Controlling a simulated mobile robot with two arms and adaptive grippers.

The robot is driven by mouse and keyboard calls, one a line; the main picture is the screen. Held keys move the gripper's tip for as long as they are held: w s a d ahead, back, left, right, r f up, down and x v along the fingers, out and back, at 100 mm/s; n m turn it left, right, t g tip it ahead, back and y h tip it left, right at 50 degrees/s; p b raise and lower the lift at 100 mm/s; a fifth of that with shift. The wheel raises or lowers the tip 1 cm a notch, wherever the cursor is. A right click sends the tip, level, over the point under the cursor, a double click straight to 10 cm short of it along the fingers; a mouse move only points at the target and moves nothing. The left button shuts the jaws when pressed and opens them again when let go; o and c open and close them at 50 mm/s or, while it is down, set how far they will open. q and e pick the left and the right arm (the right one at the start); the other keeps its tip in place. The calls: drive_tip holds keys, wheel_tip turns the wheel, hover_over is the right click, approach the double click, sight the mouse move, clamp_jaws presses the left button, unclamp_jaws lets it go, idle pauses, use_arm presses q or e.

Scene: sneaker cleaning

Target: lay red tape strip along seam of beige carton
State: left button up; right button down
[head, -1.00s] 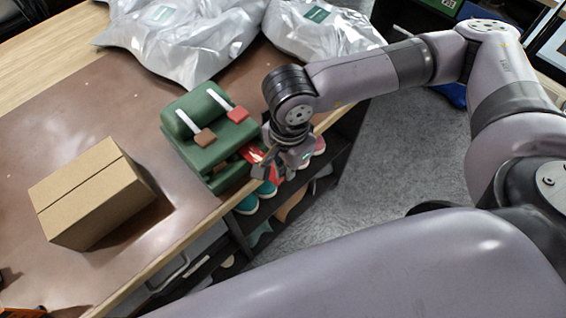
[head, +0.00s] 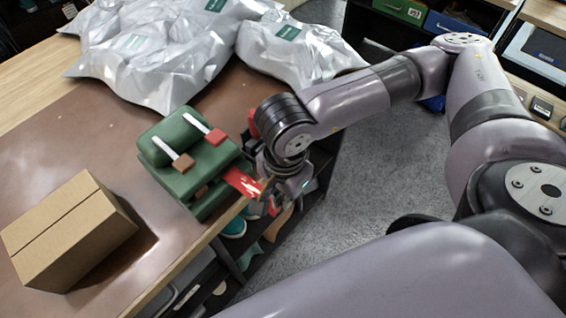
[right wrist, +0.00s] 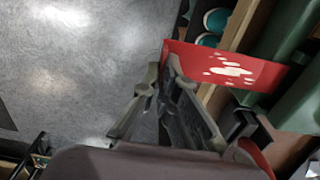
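A beige carton (head: 68,232) stands on the brown mat at the left of the head view, with a thin seam line along its top. A green tape dispenser (head: 188,158) with a red and a brown tab stands to its right near the table edge. A red tape strip (head: 241,181) with pale marks spans between the dispenser's side and my right gripper (head: 266,187). In the right wrist view the strip (right wrist: 226,68) lies at the closed fingertips (right wrist: 171,64), which pinch its end. Whether its other end is still attached is unclear. My left gripper is out of view.
Silvery bags (head: 165,50) with green labels lie at the back of the table. The brown mat (head: 60,140) is clear between carton, dispenser and bags. Shoes (head: 236,227) sit on shelves below the table edge. Grey floor (head: 370,160) lies to the right.

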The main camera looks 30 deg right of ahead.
drive_tip(key=shift+r+p, duration=1.8)
drive_tip(key=shift+r, duration=2.25)
